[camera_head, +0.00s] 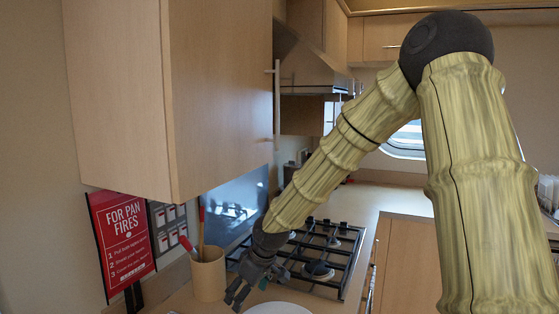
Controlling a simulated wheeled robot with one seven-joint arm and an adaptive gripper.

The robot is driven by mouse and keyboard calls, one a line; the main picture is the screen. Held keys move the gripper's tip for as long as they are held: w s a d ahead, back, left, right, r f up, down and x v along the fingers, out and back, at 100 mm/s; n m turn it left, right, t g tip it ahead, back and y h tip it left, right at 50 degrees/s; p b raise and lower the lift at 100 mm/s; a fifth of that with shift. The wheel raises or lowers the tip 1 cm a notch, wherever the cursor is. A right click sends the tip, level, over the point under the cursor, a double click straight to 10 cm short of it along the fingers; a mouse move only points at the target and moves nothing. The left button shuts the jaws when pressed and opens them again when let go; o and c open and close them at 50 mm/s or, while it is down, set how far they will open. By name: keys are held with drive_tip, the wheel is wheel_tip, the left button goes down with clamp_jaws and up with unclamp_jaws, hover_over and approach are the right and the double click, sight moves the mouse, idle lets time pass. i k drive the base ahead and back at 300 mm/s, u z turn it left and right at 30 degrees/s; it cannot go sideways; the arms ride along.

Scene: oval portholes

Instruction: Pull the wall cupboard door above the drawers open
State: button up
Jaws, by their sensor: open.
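The wall cupboard (115,95) of light wood hangs at the upper left. Its door (220,90) looks closed, with no clear gap showing. A thin vertical metal bar handle (277,105) stands at the door's right edge. My gripper (240,292) is open and empty, low over the counter, well below the door and handle and touching neither. It points down, close to the right side of a tan utensil pot (209,276). The drawers under the cupboard are not clearly seen.
A black gas hob (318,262) lies right of my gripper, and a white plate (278,309) is at the bottom edge. A red fire sign (122,235) is on the left wall. A range hood (312,70) is beyond the handle. Air before the door looks free.

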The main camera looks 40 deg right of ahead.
sight(218, 61)
drive_tip(key=z, duration=0.95)
